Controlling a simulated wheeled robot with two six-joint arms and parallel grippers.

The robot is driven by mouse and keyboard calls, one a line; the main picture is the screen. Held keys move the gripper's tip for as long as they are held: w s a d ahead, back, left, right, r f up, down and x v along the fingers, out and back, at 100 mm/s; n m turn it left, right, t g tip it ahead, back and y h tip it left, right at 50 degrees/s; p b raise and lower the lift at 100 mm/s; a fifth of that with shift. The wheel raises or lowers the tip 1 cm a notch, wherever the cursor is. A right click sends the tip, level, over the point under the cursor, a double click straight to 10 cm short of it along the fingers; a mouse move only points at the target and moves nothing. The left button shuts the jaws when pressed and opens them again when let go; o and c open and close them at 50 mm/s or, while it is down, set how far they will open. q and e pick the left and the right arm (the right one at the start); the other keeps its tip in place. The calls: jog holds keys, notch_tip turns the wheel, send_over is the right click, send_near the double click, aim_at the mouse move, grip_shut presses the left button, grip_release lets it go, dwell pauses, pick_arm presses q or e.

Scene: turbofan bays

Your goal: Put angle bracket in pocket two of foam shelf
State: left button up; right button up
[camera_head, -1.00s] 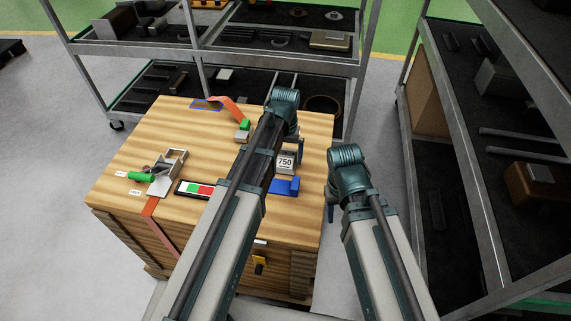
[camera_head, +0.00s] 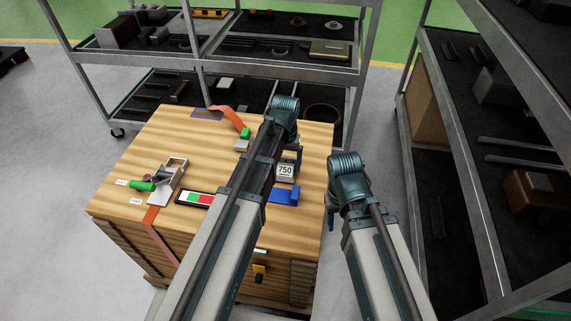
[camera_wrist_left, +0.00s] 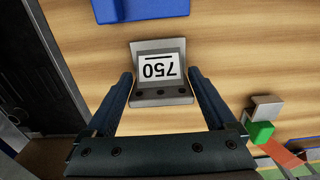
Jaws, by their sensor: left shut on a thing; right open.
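The grey metal angle bracket (camera_head: 286,169), with a white label reading 750, is at the right part of the wooden crate top. In the left wrist view the angle bracket (camera_wrist_left: 160,93) has a flange with several holes and sits between the two fingers of my left gripper (camera_wrist_left: 160,75), which is shut on it. I cannot tell whether it touches the wood. My right gripper (camera_head: 331,215) is open and empty beside the crate's right edge, mostly hidden by its arm. Dark foam-lined shelves (camera_head: 240,85) stand behind the crate; I cannot make out which pocket is number two.
On the crate top (camera_head: 200,140) lie a blue block (camera_head: 285,195), a red-green-white panel (camera_head: 194,199), a metal fixture (camera_head: 172,175) with a green cylinder (camera_head: 142,185), and an orange strap (camera_head: 230,115). Another shelf rack (camera_head: 480,150) stands close on the right.

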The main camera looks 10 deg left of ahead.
aim_at(285, 166)
pick_arm(q)
notch_tip(285, 166, up, 4)
jog(key=p, duration=0.3)
jog(key=shift+f, duration=0.2)
jog(key=s+a, duration=0.2)
jog(key=s, duration=0.2)
jog(key=s+a, duration=0.2)
jog(key=s, duration=0.3)
jog(key=s+a, duration=0.2)
jog(key=s, duration=0.2)
jog(key=shift+s+a+r+p, duration=0.2)
jog(key=shift+s+r+p, duration=0.2)
jog(key=shift+s+a, duration=0.2)
jog(key=shift+s, duration=0.15)
jog(key=shift+r, duration=0.1)
